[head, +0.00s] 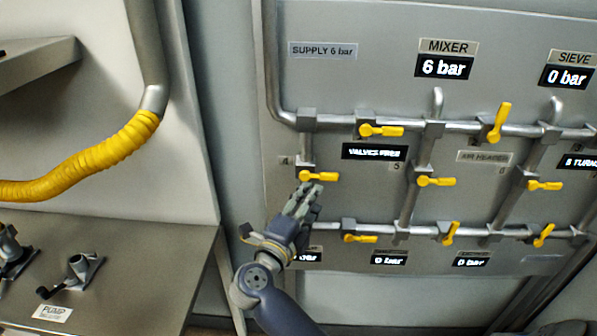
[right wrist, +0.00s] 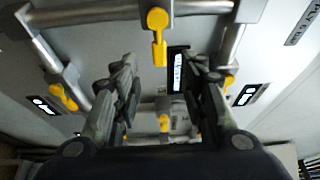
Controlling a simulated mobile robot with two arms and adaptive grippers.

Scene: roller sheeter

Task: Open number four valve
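The number four valve is at the left of the pipe panel, beside a small "4" label (head: 284,161). Its yellow handle (head: 320,176) lies level, pointing right, across a short upright pipe. My right gripper (head: 307,192) is just below this handle in the head view, its fingers overlapping the pipe below the valve. Contact cannot be told. In the right wrist view my right gripper (right wrist: 160,70) has its two fingers wide apart, with nothing held between them. Several yellow handles show there, and I cannot tell which is number four. My left gripper is not in view.
Other yellow handles surround it: one above (head: 380,131), one to the right (head: 436,181), one below (head: 360,239). The mixer display (head: 444,68) reads 6 bar; the sieve display (head: 568,77) reads 0 bar. A metal bench (head: 150,275) and yellow hose (head: 90,168) are left.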

